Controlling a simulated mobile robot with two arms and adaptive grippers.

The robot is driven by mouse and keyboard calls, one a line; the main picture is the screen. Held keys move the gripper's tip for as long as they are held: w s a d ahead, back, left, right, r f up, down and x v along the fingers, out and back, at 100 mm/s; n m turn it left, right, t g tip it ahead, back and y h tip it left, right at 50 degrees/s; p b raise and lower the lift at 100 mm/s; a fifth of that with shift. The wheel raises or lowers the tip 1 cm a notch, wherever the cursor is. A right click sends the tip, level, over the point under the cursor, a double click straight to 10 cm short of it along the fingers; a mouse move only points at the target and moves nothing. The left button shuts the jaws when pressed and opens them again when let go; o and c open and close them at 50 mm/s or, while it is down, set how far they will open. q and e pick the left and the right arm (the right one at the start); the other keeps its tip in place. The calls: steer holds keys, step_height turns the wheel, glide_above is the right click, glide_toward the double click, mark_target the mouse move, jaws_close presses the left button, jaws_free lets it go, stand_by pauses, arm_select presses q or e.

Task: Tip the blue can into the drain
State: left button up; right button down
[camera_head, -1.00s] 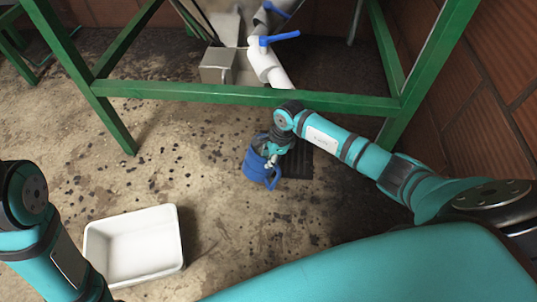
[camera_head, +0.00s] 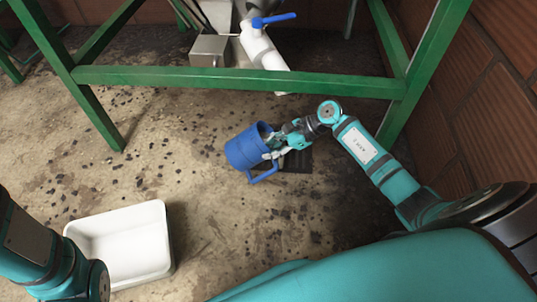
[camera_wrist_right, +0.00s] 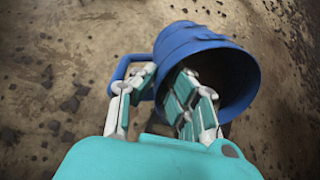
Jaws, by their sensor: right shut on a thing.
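The blue can (camera_head: 243,151) is tipped onto its side, its mouth facing right toward my right gripper (camera_head: 274,146). The right gripper is shut on the can's wall near the rim. In the right wrist view, one finger of the gripper (camera_wrist_right: 160,95) is inside the mouth and the other is outside, by the handle of the can (camera_wrist_right: 205,50). The dark drain grate (camera_head: 298,161) lies in the floor just right of and below the can's mouth, partly hidden by the gripper. No liquid shows. My left arm is at the lower left; its gripper is out of view.
A white tub (camera_head: 125,242) stands on the floor at the lower left. A green metal frame (camera_head: 240,80) crosses behind the can, with a leg near my right arm. A white pipe with a blue valve handle (camera_head: 273,20) is behind it. A brick wall (camera_head: 490,100) is at right.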

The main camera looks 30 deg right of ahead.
steer(key=shift+s+d+f+t+y+b, duration=0.15)
steer(key=shift+f+t+y+b, duration=0.3)
steer(key=shift+b, duration=0.65)
steer(key=shift+d+f+y+b, duration=0.2)
steer(key=shift+y+b, duration=0.4)
steer(key=shift+b, duration=0.45)
steer(key=shift+s+d+f+t+y+b, duration=0.15)
steer(key=shift+f+t+y+b, duration=0.3)
steer(key=shift+b, duration=0.65)
steer(key=shift+s+d+f+t+y+b, duration=0.2)
steer(key=shift+d+f+t+y, duration=0.35)
steer(key=shift+y, duration=0.75)
steer(key=shift+s+d+f+t+y+b, duration=0.1)
steer(key=shift+s+d+f+t+y, duration=0.15)
steer(key=shift+d+f+y, duration=0.75)
steer(key=shift+s+d+f+t+y+b, duration=0.15)
steer(key=shift+f+t+y, duration=0.3)
steer(key=shift+y, duration=1.15)
steer(key=shift+s+r, duration=0.1)
